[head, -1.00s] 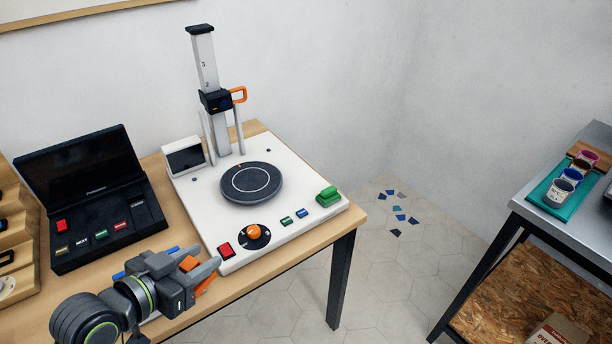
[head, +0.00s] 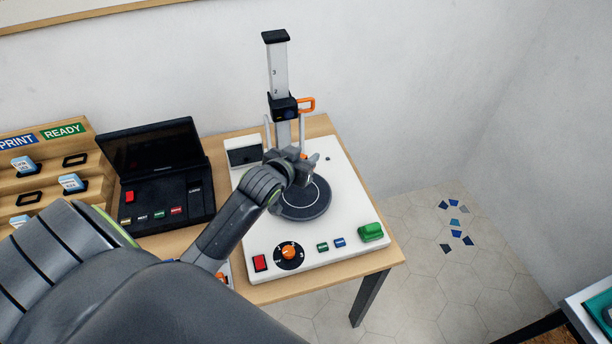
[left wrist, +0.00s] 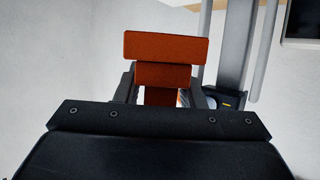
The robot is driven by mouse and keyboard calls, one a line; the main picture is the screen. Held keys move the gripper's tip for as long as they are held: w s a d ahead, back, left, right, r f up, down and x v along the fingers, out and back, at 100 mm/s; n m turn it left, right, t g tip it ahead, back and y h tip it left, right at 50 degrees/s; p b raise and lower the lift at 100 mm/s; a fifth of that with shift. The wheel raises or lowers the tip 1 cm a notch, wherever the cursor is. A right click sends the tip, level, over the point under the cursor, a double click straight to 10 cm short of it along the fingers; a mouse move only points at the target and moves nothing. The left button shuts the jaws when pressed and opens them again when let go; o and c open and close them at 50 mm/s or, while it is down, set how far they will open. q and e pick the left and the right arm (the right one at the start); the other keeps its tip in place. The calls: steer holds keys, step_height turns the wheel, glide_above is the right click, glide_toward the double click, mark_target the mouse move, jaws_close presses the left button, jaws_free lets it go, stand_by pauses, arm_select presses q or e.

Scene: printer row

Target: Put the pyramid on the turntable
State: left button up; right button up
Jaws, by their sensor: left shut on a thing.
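My left gripper (head: 303,168) is over the back part of the dark round turntable (head: 305,207) on the white machine. The gripper and arm hide part of the turntable. In the left wrist view, the jaws are shut on an orange-red stepped block (left wrist: 166,47), which I take to be the pyramid. Only a small bit of orange shows at the gripper in the head view. I cannot tell whether the pyramid touches the turntable. My right gripper is not in view.
An upright column (head: 280,75) with an orange-handled carriage (head: 285,107) stands close behind the gripper. A small screen (head: 243,153) is to its left. An orange knob (head: 289,253) and green block (head: 371,232) are at the front. A black console (head: 165,180) stands left.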

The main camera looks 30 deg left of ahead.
arm_select(q)
steer(key=f, duration=0.3)
steer(key=shift+s+f, duration=0.2)
steer(key=shift+s, duration=0.05)
steer(key=shift+f, duration=2.35)
steer(key=shift+f, duration=0.1)
steer(key=o, duration=1)
steer(key=shift+c, duration=0.2)
steer(key=shift+w, duration=0.1)
steer(key=v, duration=1.2)
